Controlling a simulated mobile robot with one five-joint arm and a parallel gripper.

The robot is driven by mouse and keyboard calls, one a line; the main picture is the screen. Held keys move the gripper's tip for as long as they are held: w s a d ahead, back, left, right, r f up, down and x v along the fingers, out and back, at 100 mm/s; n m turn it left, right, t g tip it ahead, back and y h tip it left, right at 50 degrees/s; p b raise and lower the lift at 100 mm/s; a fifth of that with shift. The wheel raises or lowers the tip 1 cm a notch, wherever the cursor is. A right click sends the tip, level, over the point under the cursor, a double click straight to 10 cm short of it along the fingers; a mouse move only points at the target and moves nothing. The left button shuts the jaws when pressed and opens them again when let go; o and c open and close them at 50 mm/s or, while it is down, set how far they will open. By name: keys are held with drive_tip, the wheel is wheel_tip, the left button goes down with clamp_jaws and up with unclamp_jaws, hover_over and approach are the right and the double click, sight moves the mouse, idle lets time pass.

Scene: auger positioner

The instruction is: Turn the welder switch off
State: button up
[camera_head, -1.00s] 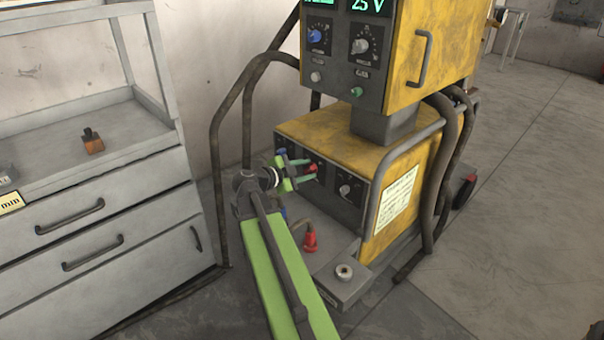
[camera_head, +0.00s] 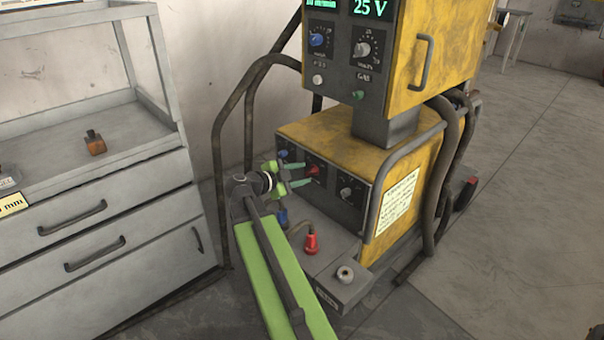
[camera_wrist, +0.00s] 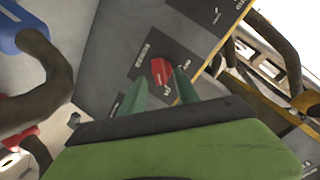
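The welder (camera_head: 345,135) is a yellow cabinet with a dark front panel. A red switch (camera_head: 313,170) sits on the lower front panel, between a blue knob and a grey dial. My gripper (camera_head: 304,173) is in front of this panel, its two green fingers apart and pointing at the red switch. In the wrist view, the red switch (camera_wrist: 160,72) shows between and just beyond the fingertips (camera_wrist: 160,80). I see no clear contact. Printed labels surround the switch, but its setting cannot be read.
A grey dial (camera_head: 347,192) is right of the switch. A red cable plug (camera_head: 311,243) and a blue plug stand below the panel. Dark hoses and a bent rail flank the welder. A grey drawer cabinet (camera_head: 100,220) stands at left; open floor lies at right.

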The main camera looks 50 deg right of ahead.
drive_tip(key=p+v, duration=0.4)
drive_tip(key=v, duration=1.4)
drive_tip(key=shift+a+p, duration=0.2)
drive_tip(key=shift+p, duration=0.2)
idle(0.3)
drive_tip(key=p+v, duration=0.5)
drive_tip(key=v, duration=1.2)
drive_tip(key=shift+a+r, duration=0.15)
drive_tip(key=shift+a, duration=0.05)
drive_tip(key=shift+w, duration=0.1)
